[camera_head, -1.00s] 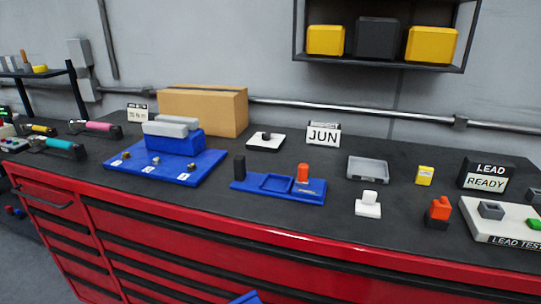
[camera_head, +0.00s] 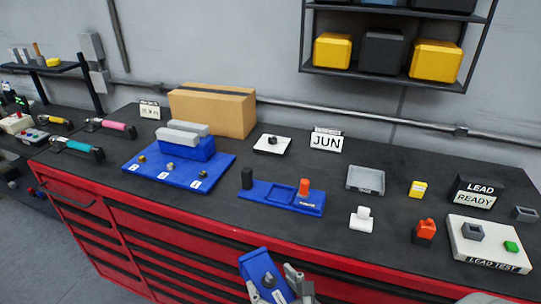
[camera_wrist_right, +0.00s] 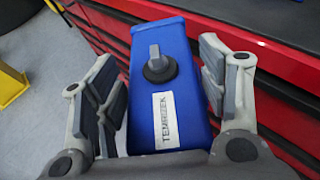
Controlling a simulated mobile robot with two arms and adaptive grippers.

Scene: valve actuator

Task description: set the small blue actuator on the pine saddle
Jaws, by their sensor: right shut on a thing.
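My right gripper (camera_head: 284,286) is at the bottom of the head view, in front of the red bench. It is shut on a blue actuator (camera_head: 257,270), a blue box with a grey knob on its face. In the right wrist view the actuator (camera_wrist_right: 165,90) sits between the two fingers (camera_wrist_right: 160,105), with its grey knob and a white "TEMRIZEK"-like label facing the camera. It is held clear of the bench. No saddle is plainly recognisable; a tan box (camera_head: 212,110) stands at the back of the bench, and I cannot tell if it is pine. My left gripper is not in view.
The bench top (camera_head: 320,168) carries a blue board (camera_head: 150,172) with blocks, a blue tray (camera_head: 282,197), a grey tray (camera_head: 365,180), a white piece (camera_head: 361,219), an orange-and-black part (camera_head: 424,232) and a LEAD TEST plate (camera_head: 490,243). The red drawer front (camera_head: 150,235) lies beside the actuator.

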